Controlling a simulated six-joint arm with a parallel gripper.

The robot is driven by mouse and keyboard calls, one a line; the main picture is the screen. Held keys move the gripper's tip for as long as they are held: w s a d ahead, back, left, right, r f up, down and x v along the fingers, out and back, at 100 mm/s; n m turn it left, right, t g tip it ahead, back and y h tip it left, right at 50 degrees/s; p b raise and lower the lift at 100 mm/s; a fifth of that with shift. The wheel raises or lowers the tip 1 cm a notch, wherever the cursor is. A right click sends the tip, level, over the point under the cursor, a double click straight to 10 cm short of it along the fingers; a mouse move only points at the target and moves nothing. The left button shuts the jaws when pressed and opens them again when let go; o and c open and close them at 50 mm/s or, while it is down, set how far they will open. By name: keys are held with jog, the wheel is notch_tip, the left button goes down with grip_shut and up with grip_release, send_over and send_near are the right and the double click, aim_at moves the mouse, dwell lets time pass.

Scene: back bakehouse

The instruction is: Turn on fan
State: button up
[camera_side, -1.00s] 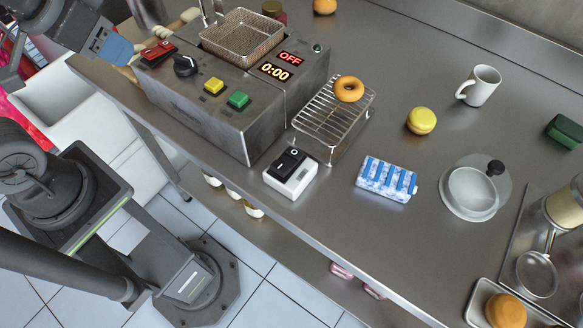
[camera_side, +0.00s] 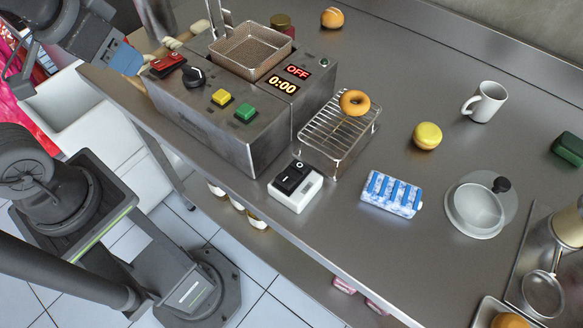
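No fan is recognisable in this view. A white switch box (camera_side: 297,199) with a black rocker (camera_side: 292,177) sits near the table's front edge; the rocker has a white mark at its far end. A red switch (camera_side: 168,65) is on the left of the steel fryer (camera_side: 225,130), whose display (camera_side: 297,72) reads OFF and 0:00. What either switch controls cannot be told. My gripper (camera_side: 127,58), with a blue end, is at the upper left, beside the red switch in the picture and well away from the white box. Its fingers are not clear enough to judge.
The fryer also has a black knob (camera_side: 193,76), a yellow button (camera_side: 221,97) and a green button (camera_side: 246,113). A wire rack (camera_side: 325,145) with a doughnut (camera_side: 354,103) stands close behind the switch box. A blue-white pack (camera_side: 391,194) lies to its right.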

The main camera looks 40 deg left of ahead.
jog(key=shift+w+d+r, duration=0.25)
jog(key=shift+w+d, duration=0.05)
jog(key=shift+c, duration=1.4)
jog(key=w+d, duration=0.1)
jog(key=w+d+r+g, duration=0.2)
jog(key=d, duration=0.1)
jog(key=shift+w+d+h, duration=0.1)
jog(key=shift+h, duration=0.3)
grip_shut()
jog(key=w+d+f+g, duration=0.1)
jog(key=w+d+g, duration=0.1)
jog(key=d, duration=0.8)
jog(key=w+d+f+g, duration=0.1)
jog(key=w+d+g, duration=0.1)
jog(key=d, duration=0.8)
jog(key=shift+w+d+f+g+y, duration=0.15)
jog(key=shift+w+f+g+y, duration=0.25)
jog(key=shift+g, duration=0.4)
